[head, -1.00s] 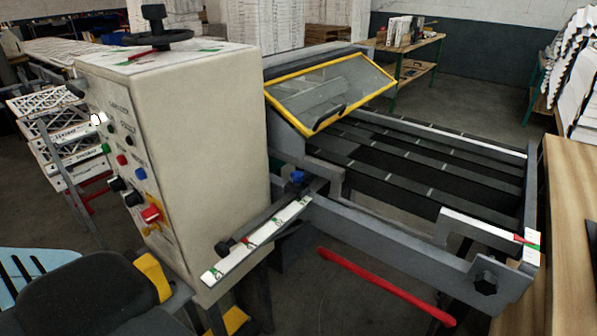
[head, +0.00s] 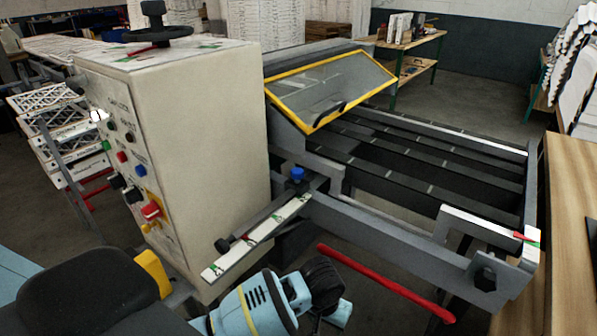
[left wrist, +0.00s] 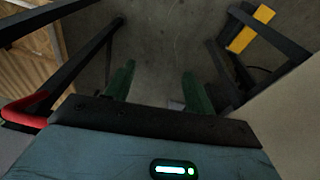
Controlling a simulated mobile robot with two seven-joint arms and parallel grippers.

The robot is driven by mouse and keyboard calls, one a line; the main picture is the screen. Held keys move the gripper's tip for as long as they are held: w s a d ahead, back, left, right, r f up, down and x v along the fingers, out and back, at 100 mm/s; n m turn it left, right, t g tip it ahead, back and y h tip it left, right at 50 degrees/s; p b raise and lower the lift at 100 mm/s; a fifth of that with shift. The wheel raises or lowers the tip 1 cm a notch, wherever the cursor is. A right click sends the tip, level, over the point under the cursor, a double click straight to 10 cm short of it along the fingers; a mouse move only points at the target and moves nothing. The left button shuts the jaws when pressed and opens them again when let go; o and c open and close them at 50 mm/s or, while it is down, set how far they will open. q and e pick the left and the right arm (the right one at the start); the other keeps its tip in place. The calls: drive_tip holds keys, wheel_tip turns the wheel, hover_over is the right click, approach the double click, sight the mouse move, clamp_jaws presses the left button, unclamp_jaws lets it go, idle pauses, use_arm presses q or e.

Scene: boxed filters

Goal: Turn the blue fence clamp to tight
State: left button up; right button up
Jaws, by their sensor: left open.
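The blue fence clamp (head: 297,174) is a small blue knob on the metal bracket at the inner end of the white scale strip, beside the beige cabinet. I cannot tell which way it is set. My left gripper (head: 338,313) is low in front of the machine in the head view, below and to the right of the knob and apart from it. Its fingertips are hidden there. In the left wrist view the two green fingers (left wrist: 157,85) are spread with only floor between them. The blue knob does not show in that view. My right gripper is not in view.
A red bar (head: 385,283) slants across just right of my left gripper. The beige cabinet (head: 190,150) with buttons and a red switch stands left. A white scale strip (head: 258,240) on a rail juts forward. A yellow-framed guard (head: 330,88) stands behind. A wooden table (head: 572,230) is right.

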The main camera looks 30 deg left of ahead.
use_arm(q)
drive_tip(key=w+a+r+n+y, duration=0.1)
drive_tip(key=w+a+r, duration=0.2)
drive_tip(key=w, duration=0.2)
drive_tip(key=w+a+r+n+y, duration=0.1)
drive_tip(key=w+a+r+n, duration=0.1)
drive_tip(key=w+r, duration=0.25)
drive_tip(key=n+y, duration=0.2)
drive_tip(key=n, duration=0.6)
approach(298, 171)
drive_tip(key=shift+t, duration=0.4)
drive_tip(key=shift+s+b+x, duration=0.15)
drive_tip(key=shift+b+x, duration=0.2)
drive_tip(key=shift+x, duration=1.8)
drive_tip(key=shift+s+b+x, duration=0.2)
drive_tip(key=shift+b+x, duration=0.1)
drive_tip(key=shift+x, duration=1.85)
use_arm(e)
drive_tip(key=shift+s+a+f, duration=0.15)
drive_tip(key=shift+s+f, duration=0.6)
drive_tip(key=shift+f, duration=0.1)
use_arm(q)
drive_tip(key=shift+c, duration=0.2)
